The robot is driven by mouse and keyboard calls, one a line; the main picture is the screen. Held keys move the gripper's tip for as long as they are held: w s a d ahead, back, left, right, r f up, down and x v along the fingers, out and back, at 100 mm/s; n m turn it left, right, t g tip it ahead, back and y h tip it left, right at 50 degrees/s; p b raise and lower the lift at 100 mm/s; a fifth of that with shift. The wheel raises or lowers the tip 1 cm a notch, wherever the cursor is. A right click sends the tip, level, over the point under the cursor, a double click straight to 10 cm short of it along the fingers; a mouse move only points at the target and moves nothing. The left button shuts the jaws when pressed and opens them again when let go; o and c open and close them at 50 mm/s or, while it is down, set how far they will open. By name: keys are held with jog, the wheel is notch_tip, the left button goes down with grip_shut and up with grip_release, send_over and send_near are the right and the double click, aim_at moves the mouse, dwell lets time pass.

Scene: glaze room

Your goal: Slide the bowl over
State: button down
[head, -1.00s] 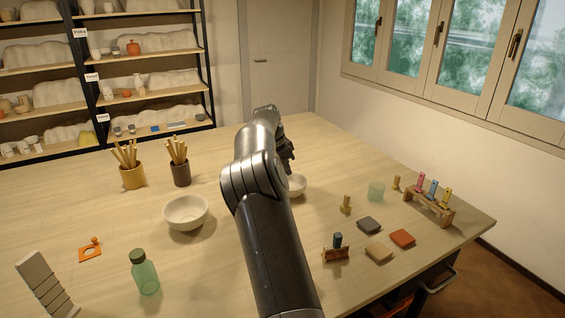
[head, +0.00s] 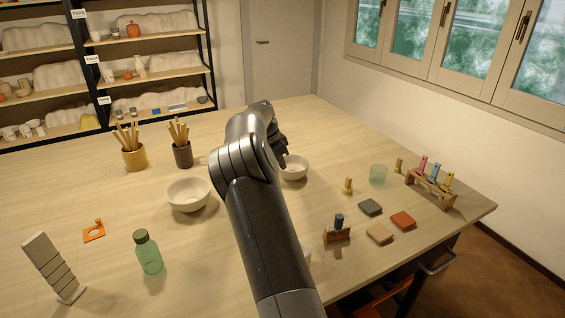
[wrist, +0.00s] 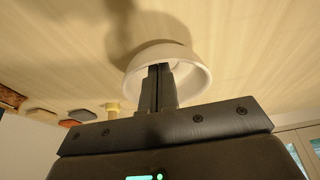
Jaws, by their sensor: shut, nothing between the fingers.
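A small pale bowl (head: 295,170) stands on the table just right of my gripper (head: 283,155) in the head view, partly hidden by it. In the wrist view the bowl (wrist: 196,68) is seen past the fingertips (wrist: 158,72), which overlap its rim. The fingers are together with nothing between them. I cannot tell whether they touch the bowl. A larger pale bowl (head: 188,196) stands left of my arm.
The table (head: 330,135) is clear at the back. Brush pots (head: 134,157) (head: 182,154) stand behind the larger bowl.

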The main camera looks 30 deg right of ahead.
jog(key=a, duration=2)
jog(key=shift+a, duration=0.1)
